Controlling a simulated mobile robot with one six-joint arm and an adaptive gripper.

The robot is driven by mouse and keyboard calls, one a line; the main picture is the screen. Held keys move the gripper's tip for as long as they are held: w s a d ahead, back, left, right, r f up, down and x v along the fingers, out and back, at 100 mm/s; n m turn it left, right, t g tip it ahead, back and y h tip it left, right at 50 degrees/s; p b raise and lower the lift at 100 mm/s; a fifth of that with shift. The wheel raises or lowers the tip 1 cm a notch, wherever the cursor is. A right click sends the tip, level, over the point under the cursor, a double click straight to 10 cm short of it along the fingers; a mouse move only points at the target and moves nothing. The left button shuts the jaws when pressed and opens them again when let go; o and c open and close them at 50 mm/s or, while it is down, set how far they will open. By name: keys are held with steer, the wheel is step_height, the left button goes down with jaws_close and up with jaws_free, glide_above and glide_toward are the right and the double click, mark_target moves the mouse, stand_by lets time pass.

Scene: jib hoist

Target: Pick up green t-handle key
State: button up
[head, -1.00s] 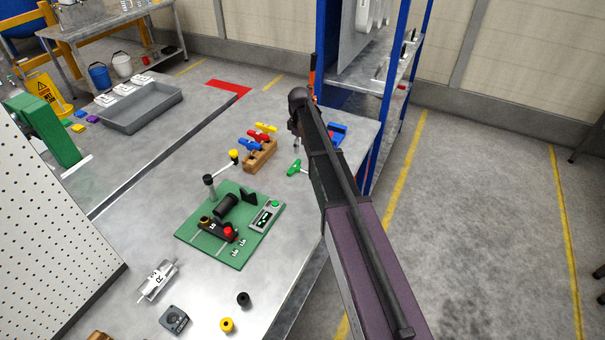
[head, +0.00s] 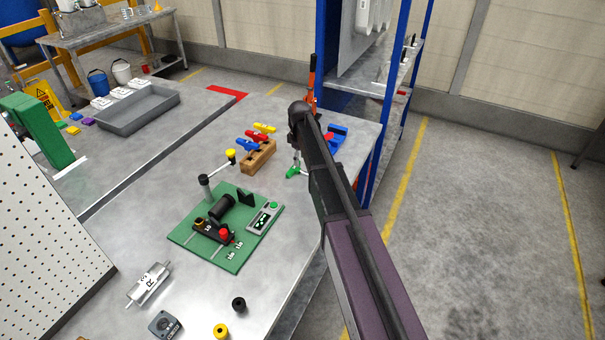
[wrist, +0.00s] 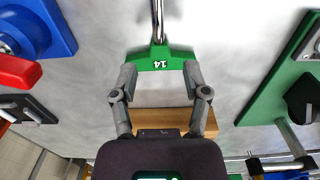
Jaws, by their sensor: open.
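The green t-handle key (wrist: 161,60) lies on the metal table, its handle marked 14 and its steel shaft pointing to the top of the wrist view. In the head view its green handle (head: 294,173) shows just left of my arm. My gripper (wrist: 158,72) is open, with one fingertip at each end of the green handle. I cannot tell whether the fingers touch it. In the head view the gripper (head: 297,158) is partly hidden by my arm.
A wooden block (head: 258,158) with red, yellow and blue handles stands left of the key. A green board (head: 190,244) with fixtures lies nearer. A blue object (head: 337,138) sits right of my arm. The blue shelf post (head: 382,140) stands close on the right.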

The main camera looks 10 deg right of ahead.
mark_target(302, 171)
stand_by(0.3)
steer(key=f+b, duration=0.2)
steer(key=d+f+b, duration=0.1)
steer(key=shift+s+f, duration=0.2)
steer(key=shift+s, duration=0.1)
steer(key=shift+a+f+b, duration=0.1)
steer(key=shift+f+b, duration=0.8)
steer(key=shift+b, duration=0.25)
steer(key=shift+c, duration=0.2)
jaws_close()
